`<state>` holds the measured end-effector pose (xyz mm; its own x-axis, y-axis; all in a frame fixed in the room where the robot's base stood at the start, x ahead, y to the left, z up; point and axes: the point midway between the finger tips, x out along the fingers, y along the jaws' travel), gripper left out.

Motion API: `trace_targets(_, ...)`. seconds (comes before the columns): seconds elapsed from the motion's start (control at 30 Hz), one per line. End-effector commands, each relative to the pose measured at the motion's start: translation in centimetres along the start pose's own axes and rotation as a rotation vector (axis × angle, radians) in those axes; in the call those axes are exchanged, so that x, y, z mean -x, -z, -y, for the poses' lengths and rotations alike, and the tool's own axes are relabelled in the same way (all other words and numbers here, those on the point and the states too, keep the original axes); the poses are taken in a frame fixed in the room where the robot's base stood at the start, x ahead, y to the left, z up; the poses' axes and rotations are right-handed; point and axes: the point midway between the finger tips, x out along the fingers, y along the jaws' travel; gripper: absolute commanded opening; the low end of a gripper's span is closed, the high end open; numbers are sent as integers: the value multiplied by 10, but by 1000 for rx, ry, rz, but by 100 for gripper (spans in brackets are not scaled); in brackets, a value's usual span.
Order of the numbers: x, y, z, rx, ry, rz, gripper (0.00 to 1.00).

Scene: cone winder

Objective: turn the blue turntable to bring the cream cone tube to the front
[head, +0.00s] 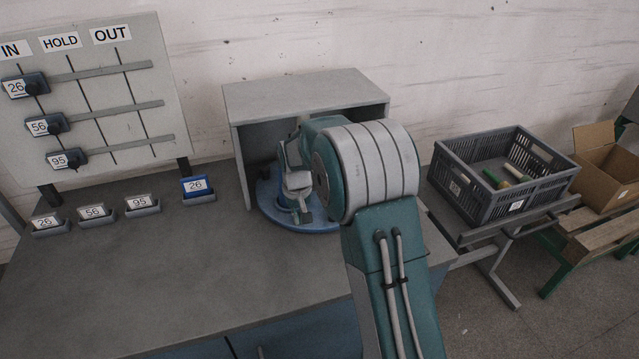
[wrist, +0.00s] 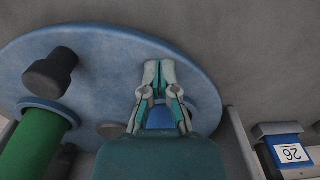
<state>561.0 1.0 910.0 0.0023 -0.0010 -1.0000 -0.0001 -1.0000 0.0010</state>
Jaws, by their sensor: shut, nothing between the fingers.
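The blue turntable (head: 268,207) sits at the mouth of a grey open-fronted housing, partly hidden by my arm. In the wrist view its disc (wrist: 110,50) fills the upper left. A dark knob or peg (wrist: 50,73) stands on it at the left, and a green tube (wrist: 35,145) with a blue collar is at the lower left. My gripper (wrist: 159,68) is shut and empty, its fingertips over the disc near its right edge; I cannot tell whether they touch it. In the head view my gripper (head: 303,214) is over the disc. I cannot make out a cream cone tube on the turntable.
The grey housing (head: 305,92) encloses the turntable's back and sides. A blue-framed 26 card (head: 198,187) and several grey card holders stand left on the bench. A grey crate (head: 480,205) with green and cream pieces is at right. The bench front is clear.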

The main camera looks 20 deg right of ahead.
Motion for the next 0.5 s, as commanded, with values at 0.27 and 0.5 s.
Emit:
trace_targets(0.27, -6, -2, 0, 0, -1, 11, 0)
trace_targets(0.5, -6, -5, -6, -2, -1, 12, 0)
